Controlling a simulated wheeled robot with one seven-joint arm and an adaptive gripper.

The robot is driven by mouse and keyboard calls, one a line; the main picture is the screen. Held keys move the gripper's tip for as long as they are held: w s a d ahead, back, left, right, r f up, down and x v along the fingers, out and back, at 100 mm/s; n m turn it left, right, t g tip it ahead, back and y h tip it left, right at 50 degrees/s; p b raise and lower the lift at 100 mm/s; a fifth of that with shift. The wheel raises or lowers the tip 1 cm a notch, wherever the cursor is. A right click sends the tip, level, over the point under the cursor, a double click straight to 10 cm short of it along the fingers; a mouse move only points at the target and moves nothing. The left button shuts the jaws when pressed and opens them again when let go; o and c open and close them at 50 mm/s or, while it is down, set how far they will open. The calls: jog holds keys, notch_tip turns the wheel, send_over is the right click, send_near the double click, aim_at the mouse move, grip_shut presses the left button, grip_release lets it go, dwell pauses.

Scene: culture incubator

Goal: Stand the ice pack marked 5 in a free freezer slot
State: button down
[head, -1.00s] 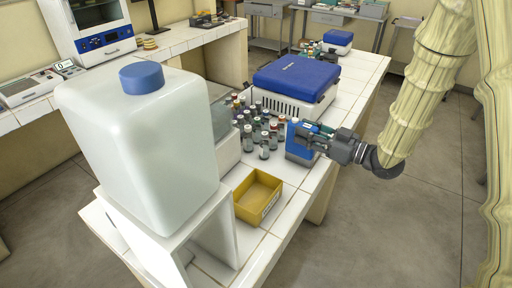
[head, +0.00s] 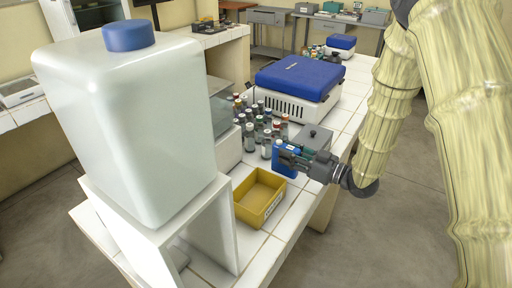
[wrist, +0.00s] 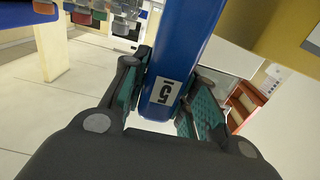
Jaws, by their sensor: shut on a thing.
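The blue ice pack (head: 284,165) is upright in my gripper (head: 288,153), beside the far right corner of the yellow tray in the head view. In the wrist view the blue pack (wrist: 188,45) is between the two green-padded fingers of my gripper (wrist: 165,95). Its white label, marked 5, faces the camera. My gripper is shut on the pack. I cannot tell whether its base touches the bench. No freezer slot can be made out for certain.
The yellow tray (head: 241,211) is empty. Several capped bottles (head: 250,138) stand behind the pack. A grey box with a black knob (head: 318,131) stands just behind my gripper. A blue-lidded machine (head: 297,79) is farther back. A large white jug (head: 130,130) stands on a white stand at left.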

jog(key=shift+f+p+x, duration=0.45)
jog(key=shift+p+x, duration=0.2)
jog(key=shift+x, duration=1.45)
jog(key=shift+f+p+x, duration=0.45)
jog(key=shift+p+x, duration=0.25)
jog(key=shift+x, duration=1.4)
jog(key=shift+f+p+x, duration=0.45)
jog(key=shift+p+x, duration=0.2)
jog(key=shift+x, duration=1.45)
jog(key=shift+f, duration=0.35)
jog(key=shift+f, duration=0.2)
jog(key=c, duration=1.1)
grip_release()
